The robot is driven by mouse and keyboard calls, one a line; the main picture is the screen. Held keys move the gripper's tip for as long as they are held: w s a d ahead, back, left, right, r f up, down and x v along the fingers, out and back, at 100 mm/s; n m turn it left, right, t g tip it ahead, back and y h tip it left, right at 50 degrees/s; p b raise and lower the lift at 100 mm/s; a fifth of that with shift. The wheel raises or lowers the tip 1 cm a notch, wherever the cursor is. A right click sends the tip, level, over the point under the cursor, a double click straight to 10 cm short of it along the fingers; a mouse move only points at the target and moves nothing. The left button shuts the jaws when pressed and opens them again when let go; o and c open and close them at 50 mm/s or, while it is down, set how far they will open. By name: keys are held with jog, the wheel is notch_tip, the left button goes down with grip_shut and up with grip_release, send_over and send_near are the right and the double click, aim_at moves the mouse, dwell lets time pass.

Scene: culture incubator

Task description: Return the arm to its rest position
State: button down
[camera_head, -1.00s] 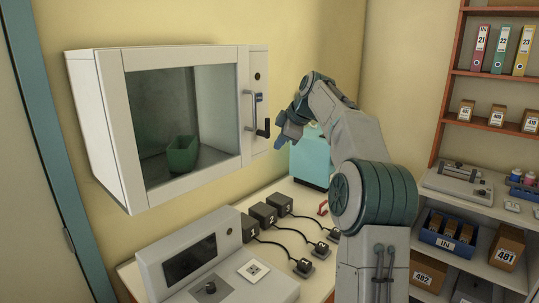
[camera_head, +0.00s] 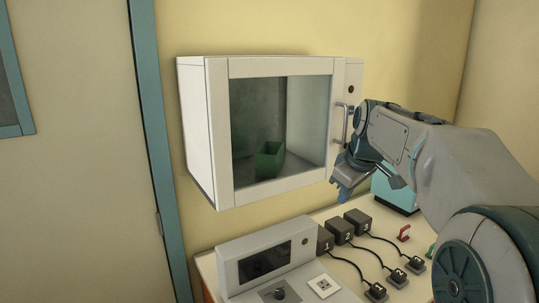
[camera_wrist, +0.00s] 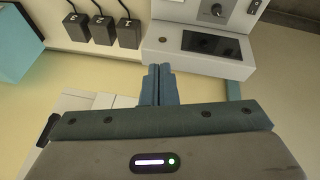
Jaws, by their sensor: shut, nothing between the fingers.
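My gripper (camera_head: 343,193) is in front of the right side of the wall-mounted incubator (camera_head: 217,125), near the lower end of its door handle (camera_head: 343,122). In the wrist view my gripper's fingers (camera_wrist: 158,72) are together with nothing between them. My arm reaches in from the right and is bent at the elbow. The incubator door looks closed, and a green container (camera_head: 269,160) stands inside behind the glass. I cannot tell from the head view whether the gripper touches the handle.
Below is a bench with a control console (camera_head: 240,265), several dark numbered boxes (camera_head: 360,221) with cables, and a teal box (camera_head: 395,192). A teal door frame (camera_head: 155,140) is at left. The console also shows in the wrist view (camera_wrist: 205,65).

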jog(key=s+a+f+m, duration=0.1)
jog(key=s+f+m, duration=0.3)
jog(key=s, duration=0.9)
jog(key=s+a+f+m+g+h, duration=0.1)
jog(key=s+f+m, duration=0.3)
jog(key=s+f, duration=0.7)
jog(key=shift+s+a+f, duration=0.25)
jog(key=shift+s+a, duration=0.1)
jog(key=shift+s, duration=0.75)
